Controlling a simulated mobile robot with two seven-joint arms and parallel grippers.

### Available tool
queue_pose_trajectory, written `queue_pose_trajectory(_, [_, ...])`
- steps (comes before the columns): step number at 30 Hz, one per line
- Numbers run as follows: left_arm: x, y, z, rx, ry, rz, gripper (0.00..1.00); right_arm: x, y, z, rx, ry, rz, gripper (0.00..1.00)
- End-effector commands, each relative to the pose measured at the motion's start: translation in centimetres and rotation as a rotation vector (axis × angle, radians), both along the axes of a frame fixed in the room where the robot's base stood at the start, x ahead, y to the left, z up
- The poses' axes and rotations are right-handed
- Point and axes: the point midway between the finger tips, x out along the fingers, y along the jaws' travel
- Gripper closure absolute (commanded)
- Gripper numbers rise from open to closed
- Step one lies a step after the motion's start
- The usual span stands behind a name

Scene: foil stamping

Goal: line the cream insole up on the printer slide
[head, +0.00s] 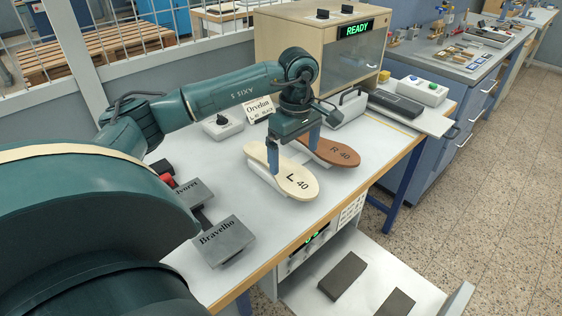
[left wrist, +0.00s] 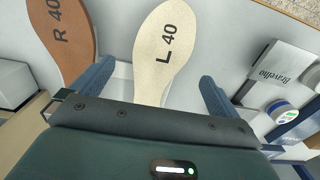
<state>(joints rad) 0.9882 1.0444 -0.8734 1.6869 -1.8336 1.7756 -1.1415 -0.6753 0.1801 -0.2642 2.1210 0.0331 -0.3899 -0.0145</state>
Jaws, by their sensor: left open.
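The beige printer (head: 305,42) with a green READY display stands at the back. I cannot clearly tell which part is its slide. My right gripper is not in view.
A brown insole (head: 335,152), marked R 40, lies close beside the cream one. A grey Bravelho block (head: 222,241) lies front left. A white button box (head: 422,91) is right of the printer.

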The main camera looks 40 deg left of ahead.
Motion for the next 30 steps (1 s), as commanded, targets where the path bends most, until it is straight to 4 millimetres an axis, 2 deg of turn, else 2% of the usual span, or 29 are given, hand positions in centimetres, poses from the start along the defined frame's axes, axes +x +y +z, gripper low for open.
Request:
queue_pose_trajectory(5, [-0.1,0.3,-1.5,0.001,0.004,0.002,0.00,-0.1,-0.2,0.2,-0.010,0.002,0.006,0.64])
queue_pose_trajectory(12, [-0.2,0.5,-4.9,0.000,0.002,0.001,0.00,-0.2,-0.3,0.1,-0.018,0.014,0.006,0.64])
queue_pose_trajectory(21, [-0.1,0.5,-5.4,0.000,-0.001,0.001,0.00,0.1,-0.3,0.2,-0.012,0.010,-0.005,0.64])
queue_pose_trajectory(30, [-0.1,0.5,-5.4,0.000,-0.001,0.001,0.24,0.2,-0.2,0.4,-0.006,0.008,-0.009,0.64])
